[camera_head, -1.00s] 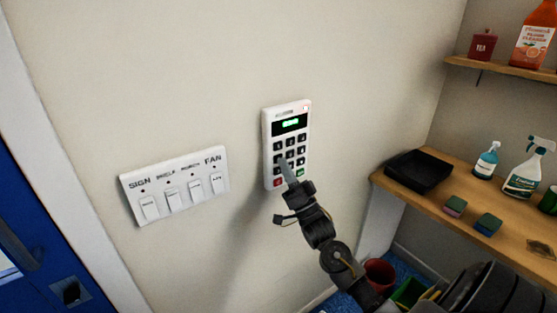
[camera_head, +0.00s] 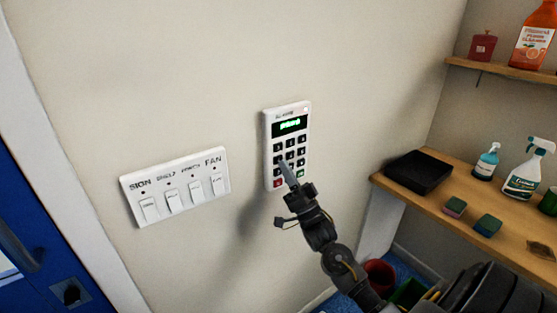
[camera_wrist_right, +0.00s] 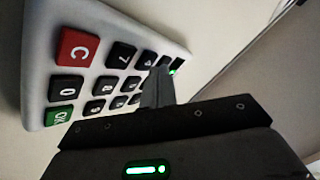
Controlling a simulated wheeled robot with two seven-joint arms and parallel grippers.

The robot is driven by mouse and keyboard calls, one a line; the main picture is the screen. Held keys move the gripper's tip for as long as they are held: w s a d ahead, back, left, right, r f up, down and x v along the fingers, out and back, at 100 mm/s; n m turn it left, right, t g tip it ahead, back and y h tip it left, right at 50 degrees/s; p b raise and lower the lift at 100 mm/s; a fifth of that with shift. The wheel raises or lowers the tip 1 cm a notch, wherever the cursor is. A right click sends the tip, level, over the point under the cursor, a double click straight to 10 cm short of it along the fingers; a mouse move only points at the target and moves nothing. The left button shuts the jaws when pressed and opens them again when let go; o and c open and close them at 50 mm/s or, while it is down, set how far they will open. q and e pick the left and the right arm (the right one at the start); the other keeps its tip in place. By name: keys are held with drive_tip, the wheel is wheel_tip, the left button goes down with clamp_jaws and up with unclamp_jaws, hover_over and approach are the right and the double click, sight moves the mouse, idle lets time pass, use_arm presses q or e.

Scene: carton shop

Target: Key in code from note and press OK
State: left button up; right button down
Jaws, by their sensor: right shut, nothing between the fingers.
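A white keypad (camera_head: 268,150) is fixed to the wall, with a lit green display (camera_head: 289,125) whose text I cannot read. It has black keys, a red C key and a green OK key. In the right wrist view the keypad shows large at the left, with the red C key (camera_wrist_right: 79,48) and the green OK key (camera_wrist_right: 59,116). My right gripper (camera_head: 284,164) is shut and empty, its tips at the left-middle keys. In the right wrist view the fingers (camera_wrist_right: 160,84) cover some keys; contact cannot be told. My left gripper is not in view. No note is visible.
A white switch panel (camera_head: 177,185) with several switches is on the wall left of the keypad. At the right, a wooden shelf (camera_head: 440,187) holds a black tray (camera_head: 419,171), sponges and spray bottles. A blue door (camera_head: 35,225) is at the far left.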

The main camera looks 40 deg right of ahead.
drive_tip(key=shift+s, duration=0.35)
drive_tip(key=shift+s+p, duration=0.8)
drive_tip(key=shift+s, duration=1.65)
idle(0.7)
